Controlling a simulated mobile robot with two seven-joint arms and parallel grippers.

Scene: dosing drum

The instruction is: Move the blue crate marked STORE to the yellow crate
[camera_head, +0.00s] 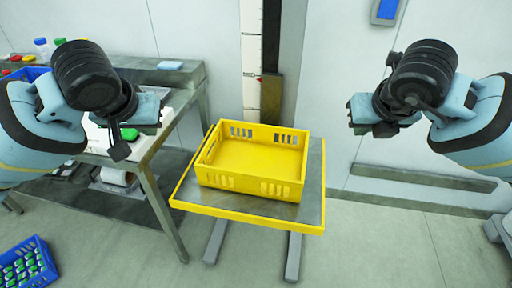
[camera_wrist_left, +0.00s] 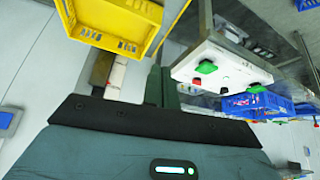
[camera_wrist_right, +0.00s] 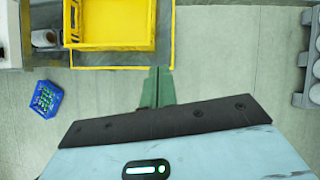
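The empty yellow crate (camera_head: 225,182) stands on a yellow-edged stand between my arms; it also shows in the left wrist view (camera_wrist_left: 105,40) and right wrist view (camera_wrist_right: 112,47). A blue crate (camera_head: 44,262) holding several green-topped items is on the floor at lower left, also in the right wrist view (camera_wrist_right: 38,109). Another blue crate (camera_head: 30,73) is on the left bench, partly hidden by my left arm; a blue crate also shows in the left wrist view (camera_wrist_left: 252,104). No STORE marking is readable. My left gripper (camera_head: 120,148) and right gripper (camera_head: 362,128) are raised, shut and empty, apart from the crates.
The left bench (camera_head: 160,135) carries bottles, a green item and red items. The stand (camera_head: 312,190) has a narrow bare margin around the yellow crate. A wall with a vertical marked strip (camera_head: 251,60) is behind it. The floor (camera_head: 375,245) at right front is clear.

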